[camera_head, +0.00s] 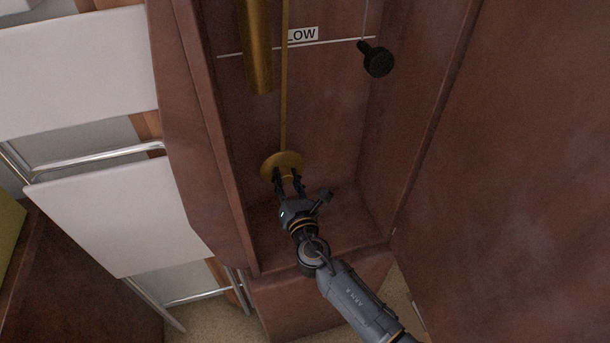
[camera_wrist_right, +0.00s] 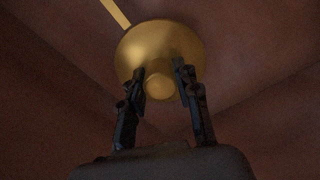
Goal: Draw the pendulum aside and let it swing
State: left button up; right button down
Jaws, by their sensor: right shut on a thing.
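The pendulum has a thin brass rod (camera_head: 284,110) and a round brass bob (camera_head: 281,160) low inside the tall brown case. The bob also shows in the right wrist view (camera_wrist_right: 160,42), with a small round knob (camera_wrist_right: 160,86) on its front. My right gripper (camera_head: 287,177) reaches into the case from below. Its two dark fingers stand on either side of the knob and are shut on it. In the head view the rod runs nearly straight up the picture. My left gripper is out of view.
A brass cylinder (camera_head: 257,50) hangs left of the rod. A black knob-like piece (camera_head: 377,60) hangs at the right on a thin line. A label reading "LOW" (camera_head: 302,35) sits at a pale line on the back panel. The case's side walls (camera_head: 205,130) enclose the bob. White chairs (camera_head: 105,210) stand at left.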

jog(key=shift+s+a+r, duration=0.1)
jog(key=shift+s+a, duration=0.05)
jog(key=shift+a, duration=0.3)
jog(key=shift+s+a+r, duration=0.1)
jog(key=shift+a, duration=0.35)
jog(key=c, duration=1)
grip_release()
jog(key=shift+f, duration=0.1)
jog(key=shift+o, duration=0.2)
jog(key=shift+s, duration=0.1)
